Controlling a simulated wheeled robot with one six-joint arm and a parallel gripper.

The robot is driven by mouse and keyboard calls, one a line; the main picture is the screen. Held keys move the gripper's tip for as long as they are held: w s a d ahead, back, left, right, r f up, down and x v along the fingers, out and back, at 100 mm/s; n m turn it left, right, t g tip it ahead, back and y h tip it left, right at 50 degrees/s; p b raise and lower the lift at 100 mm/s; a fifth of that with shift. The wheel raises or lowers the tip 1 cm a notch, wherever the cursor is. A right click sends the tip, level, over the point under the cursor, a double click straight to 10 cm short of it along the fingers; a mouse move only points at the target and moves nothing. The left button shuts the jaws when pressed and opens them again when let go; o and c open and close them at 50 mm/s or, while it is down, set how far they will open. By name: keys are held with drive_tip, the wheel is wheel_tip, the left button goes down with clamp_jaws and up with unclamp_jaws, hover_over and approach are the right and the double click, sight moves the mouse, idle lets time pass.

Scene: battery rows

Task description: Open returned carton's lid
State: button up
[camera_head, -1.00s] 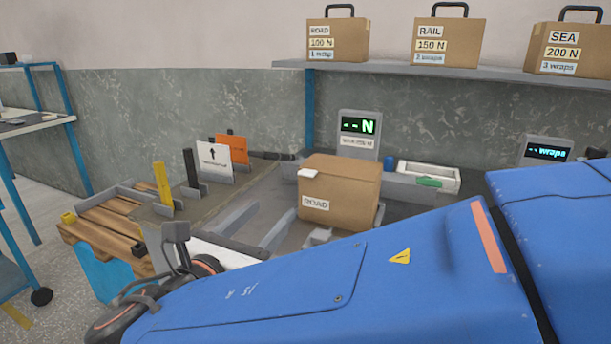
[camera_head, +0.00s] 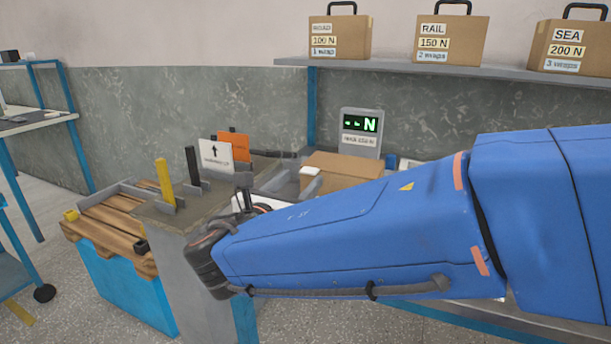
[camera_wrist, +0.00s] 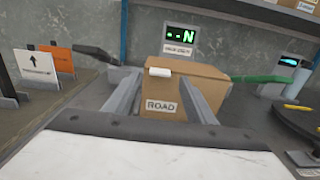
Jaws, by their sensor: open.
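The returned carton (camera_head: 345,163) is a brown cardboard box on the bench, partly hidden behind my arm in the head view. Its lid looks shut. In the wrist view the carton (camera_wrist: 196,70) is directly ahead, with a "ROAD" label on its front and a small white tab (camera_wrist: 159,72) at the top front edge. My gripper (camera_wrist: 160,90) is open, its two grey fingers pointing at the carton's front. The left finger is beside the carton's left side in the picture and the right one overlaps its front. I cannot tell whether either touches it.
A force display (camera_head: 360,126) stands behind the carton. White and orange signs (camera_head: 217,154) and yellow and black posts (camera_head: 164,183) stand to the left, near a wooden pallet (camera_head: 113,225). A shelf (camera_head: 440,70) above holds several labelled cartons.

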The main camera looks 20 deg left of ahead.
sight(307, 173)
drive_tip(key=shift+w+d, duration=0.15)
drive_tip(key=shift+w, duration=1.8)
clamp_jaws()
